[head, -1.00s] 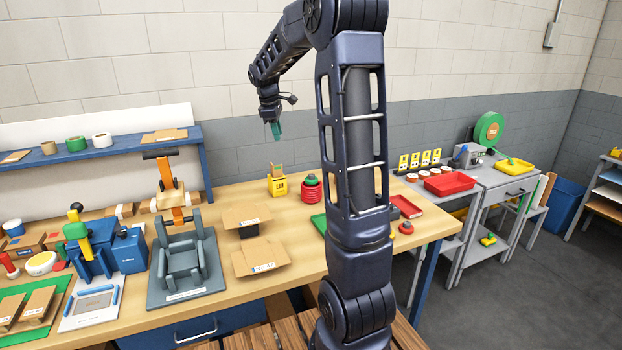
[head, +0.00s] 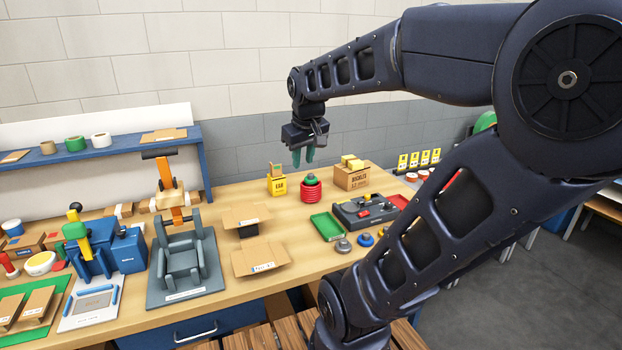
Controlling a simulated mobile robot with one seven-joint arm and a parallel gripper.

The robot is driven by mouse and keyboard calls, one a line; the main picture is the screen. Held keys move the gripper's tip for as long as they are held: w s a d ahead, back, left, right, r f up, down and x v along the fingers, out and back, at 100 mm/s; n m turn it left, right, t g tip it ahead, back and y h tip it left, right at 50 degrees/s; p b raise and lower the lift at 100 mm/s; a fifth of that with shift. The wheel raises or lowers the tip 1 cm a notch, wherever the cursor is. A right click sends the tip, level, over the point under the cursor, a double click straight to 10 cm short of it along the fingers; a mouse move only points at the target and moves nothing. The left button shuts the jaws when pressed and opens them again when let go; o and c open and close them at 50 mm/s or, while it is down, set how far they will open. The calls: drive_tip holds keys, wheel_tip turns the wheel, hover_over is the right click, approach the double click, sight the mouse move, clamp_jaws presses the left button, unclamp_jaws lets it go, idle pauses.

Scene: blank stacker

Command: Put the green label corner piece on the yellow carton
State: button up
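A small yellow carton (head: 278,187) with dark print stands at the back of the wooden bench. Tan pieces with a bit of green (head: 276,170) stick out of its top. Which thing is the green label corner piece I cannot tell for sure; a small green piece (head: 310,178) sits on a red ringed stack (head: 311,190) just right of the carton. My gripper (head: 303,157) hangs above and slightly right of the carton, pointing down. Its two teal fingers are apart, with nothing seen between them.
A brown box (head: 351,178) with yellow pieces on top stands right of the red stack. A green tray (head: 327,226), a dark panel (head: 364,210) and open cardboard boxes (head: 260,257) lie in front. A grey fixture (head: 183,262) stands left. My arm covers the right side.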

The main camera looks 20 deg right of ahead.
drive_tip(key=s+f+m, duration=0.2)
drive_tip(key=s+f, duration=0.1)
drive_tip(key=s, duration=0.3)
drive_tip(key=shift+s+a+m+t, duration=0.3)
drive_tip(key=shift+f, duration=0.1)
idle(0.8)
